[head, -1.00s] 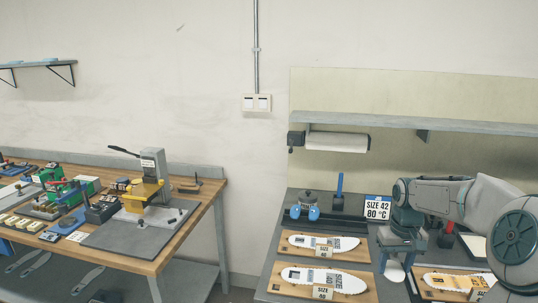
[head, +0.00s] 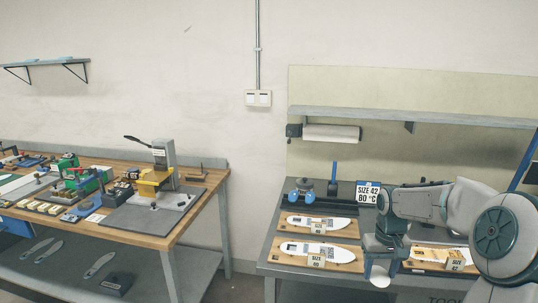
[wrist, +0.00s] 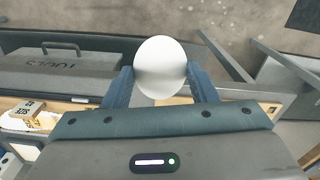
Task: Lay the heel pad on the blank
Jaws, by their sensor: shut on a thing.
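The white, round heel pad (wrist: 160,68) is held between the two fingers of my gripper (wrist: 162,82) in the wrist view. In the head view the pad (head: 380,275) hangs under my gripper (head: 381,258), in front of the right bench. White insole blanks lie on wooden boards there: one at the back (head: 318,222), one in front of it (head: 317,251), and one at the right (head: 436,252), partly hidden by my arm. A size block (head: 455,260) stands on the right board and seems to read 42.
A sign (head: 367,194) reading SIZE 42, 80 °C stands behind the boards. A grey toolbox (wrist: 62,62) sits low beside the bench in the wrist view. The left bench (head: 190,215) carries a yellow press (head: 155,182). Open floor lies between the benches.

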